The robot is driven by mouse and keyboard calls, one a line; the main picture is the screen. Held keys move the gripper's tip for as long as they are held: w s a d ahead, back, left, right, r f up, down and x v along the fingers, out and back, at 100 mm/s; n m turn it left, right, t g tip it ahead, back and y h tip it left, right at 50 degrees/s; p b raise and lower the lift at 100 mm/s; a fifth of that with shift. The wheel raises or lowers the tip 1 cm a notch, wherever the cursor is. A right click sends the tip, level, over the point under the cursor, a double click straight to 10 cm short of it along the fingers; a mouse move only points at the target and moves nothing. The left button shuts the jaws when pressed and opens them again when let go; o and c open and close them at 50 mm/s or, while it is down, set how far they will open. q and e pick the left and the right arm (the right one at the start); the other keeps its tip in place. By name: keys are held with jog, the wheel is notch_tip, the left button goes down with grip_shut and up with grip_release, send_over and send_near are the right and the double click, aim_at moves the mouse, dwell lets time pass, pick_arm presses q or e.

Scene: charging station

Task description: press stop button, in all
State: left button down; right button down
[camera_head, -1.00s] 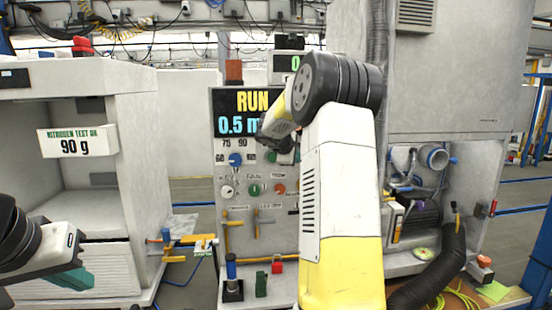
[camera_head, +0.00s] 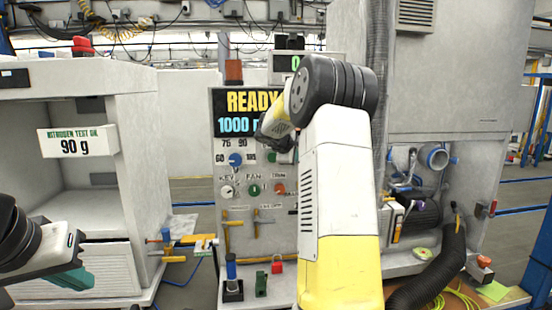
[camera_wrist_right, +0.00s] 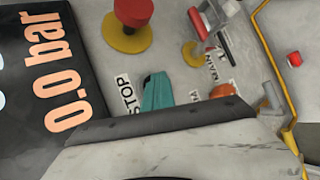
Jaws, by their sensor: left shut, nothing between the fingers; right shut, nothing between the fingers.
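In the right wrist view, a STOP label (camera_wrist_right: 125,94) is on the grey panel. The teal fingers of my right gripper (camera_wrist_right: 156,92) are shut and empty right beside it; any button under their tips is hidden. A red mushroom button on a yellow disc (camera_wrist_right: 128,28) is apart from the fingers, at the top. My left gripper (camera_head: 70,281) is at the lower left, shut and empty, apart from the panel.
The panel display (camera_head: 238,113) reads READY and 1000, partly covered. Below it are a blue knob (camera_head: 236,159), a white key dial (camera_head: 227,191) and a green fan knob (camera_head: 254,190). A white cabinet (camera_head: 140,170) stands left. A black hose (camera_head: 440,272) lies right.

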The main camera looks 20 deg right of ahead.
dwell(0.3)
jog(key=shift+s+a, duration=0.25)
jog(key=shift+s, duration=0.6)
jog(key=shift+s+a, duration=0.2)
jog(key=shift+s, duration=0.6)
jog(key=shift+s+a, duration=0.15)
jog(key=shift+s, duration=0.65)
jog(key=shift+s+a, duration=0.2)
jog(key=shift+s, duration=0.6)
